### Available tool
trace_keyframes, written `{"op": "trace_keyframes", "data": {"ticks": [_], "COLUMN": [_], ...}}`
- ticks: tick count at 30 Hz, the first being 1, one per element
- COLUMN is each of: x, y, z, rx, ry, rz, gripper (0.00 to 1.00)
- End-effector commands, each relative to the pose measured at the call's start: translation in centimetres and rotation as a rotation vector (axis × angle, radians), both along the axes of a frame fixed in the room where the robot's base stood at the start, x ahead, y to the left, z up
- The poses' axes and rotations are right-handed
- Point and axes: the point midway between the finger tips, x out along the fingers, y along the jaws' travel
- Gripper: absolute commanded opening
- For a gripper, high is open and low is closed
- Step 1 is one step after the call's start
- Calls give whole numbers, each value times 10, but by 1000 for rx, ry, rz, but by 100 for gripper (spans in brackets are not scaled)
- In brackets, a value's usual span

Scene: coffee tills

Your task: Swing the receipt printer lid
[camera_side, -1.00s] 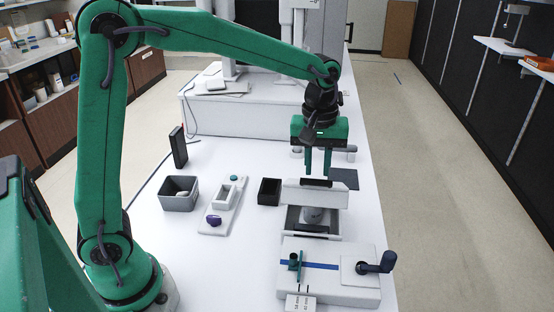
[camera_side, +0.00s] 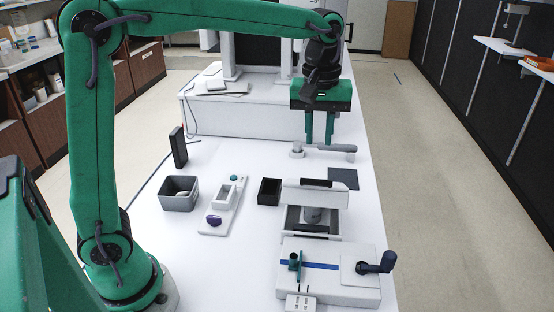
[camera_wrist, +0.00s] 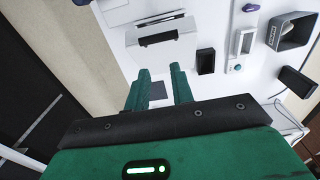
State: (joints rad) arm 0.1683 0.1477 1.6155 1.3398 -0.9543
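The receipt printer (camera_side: 290,222) is a white box with a dark opening, and a pale paper roll (camera_side: 312,215) shows inside. Its white lid (camera_side: 315,197), with a black strip along the top, stands raised at the back of the opening. The printer also shows at the top of the wrist view (camera_wrist: 190,48). My gripper (camera_side: 319,143) is above and behind the lid, clear of it. Its two green fingers are apart with nothing between them; they also show in the wrist view (camera_wrist: 160,72).
In front of the printer is a white block with a blue stripe and dark crank (camera_side: 375,265). To the left are a black bin (camera_side: 270,191), a white tray (camera_side: 219,210) and a grey bin (camera_side: 180,203). A grey-handled tool (camera_side: 335,148) and dark pad (camera_side: 343,179) lie behind.

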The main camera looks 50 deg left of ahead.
Motion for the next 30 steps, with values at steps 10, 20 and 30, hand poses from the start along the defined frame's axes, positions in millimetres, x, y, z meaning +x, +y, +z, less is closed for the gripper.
{"op": "trace_keyframes", "data": {"ticks": [10, 20, 30], "x": [-1, 0, 1], "y": [-5, -4, -2], "z": [1, -14, -48], "rx": [0, 0, 0], "ry": [0, 3, 3], "rz": [-1, 0, 0], "gripper": [36, 36, 36]}}
